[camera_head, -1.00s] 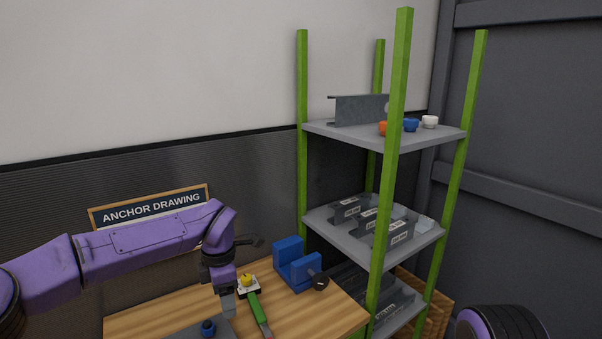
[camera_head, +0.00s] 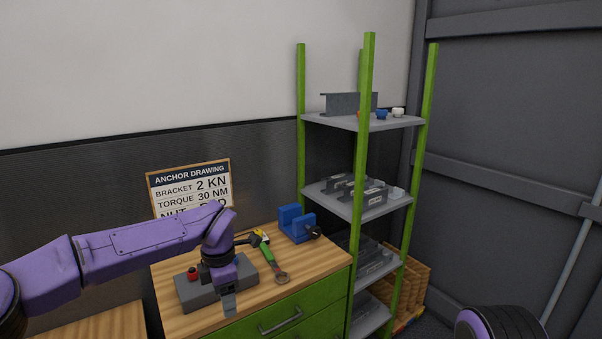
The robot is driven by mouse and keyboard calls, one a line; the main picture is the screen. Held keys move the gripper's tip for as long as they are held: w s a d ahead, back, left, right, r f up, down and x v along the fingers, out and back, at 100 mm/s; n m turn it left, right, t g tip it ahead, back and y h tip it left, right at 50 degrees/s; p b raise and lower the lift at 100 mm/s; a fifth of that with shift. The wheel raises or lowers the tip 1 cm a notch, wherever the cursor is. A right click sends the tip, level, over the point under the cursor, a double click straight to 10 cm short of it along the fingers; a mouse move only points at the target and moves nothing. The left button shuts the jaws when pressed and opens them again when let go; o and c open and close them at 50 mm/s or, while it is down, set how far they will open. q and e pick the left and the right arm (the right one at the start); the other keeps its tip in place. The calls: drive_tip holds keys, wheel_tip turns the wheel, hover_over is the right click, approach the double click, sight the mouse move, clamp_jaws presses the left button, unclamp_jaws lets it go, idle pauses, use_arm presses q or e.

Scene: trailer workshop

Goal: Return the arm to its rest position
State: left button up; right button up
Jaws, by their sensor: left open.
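My left arm comes in from the left, purple with dark joints. Its gripper (camera_head: 229,300) points down in front of the grey block (camera_head: 200,292) on the wooden bench top. The gripper is open, and I see nothing held in it. Only a dark round part of my right arm shows at the lower right; its gripper is out of view.
The wooden bench (camera_head: 318,262) carries a blue vise (camera_head: 296,223) and a green-handled tool (camera_head: 267,254). A green-posted shelf (camera_head: 362,121) stands close on the right. A sign (camera_head: 190,182) hangs behind the arm. Green drawers (camera_head: 300,318) face the front.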

use_arm(q)
wheel_tip(320, 180, down, 6)
drive_tip(key=w+a+t+y, duration=0.2)
drive_tip(key=w+y, duration=0.1)
drive_tip(key=s+a+f+m+t+y+b, duration=0.1)
drive_tip(key=s+f+m+t, duration=0.1)
drive_tip(key=s+f+m, duration=0.45)
drive_tip(key=s+f+m+t+y, duration=0.15)
drive_tip(key=s+f, duration=0.25)
drive_tip(key=f, duration=0.6)
drive_tip(key=s+a+f+m+g, duration=0.1)
drive_tip(key=s+a+f+m, duration=0.2)
drive_tip(key=s, duration=0.6)
drive_tip(key=s+a+f+m+h+b, duration=0.1)
drive_tip(key=s+a+f+m, duration=0.2)
drive_tip(key=s, duration=0.7)
drive_tip(key=s+a+f+m+g+h+b, duration=0.1)
drive_tip(key=s+a+f+m, duration=0.2)
drive_tip(key=s+f, duration=0.3)
drive_tip(key=s+a, duration=0.1)
drive_tip(key=s, duration=0.3)
drive_tip(key=shift+g, duration=0.35)
use_arm(e)
drive_tip(key=f, duration=0.1)
drive_tip(key=w+f, duration=0.1)
drive_tip(key=f, duration=0.1)
drive_tip(key=shift+f, duration=0.3)
use_arm(q)
drive_tip(key=shift+w, duration=0.1)
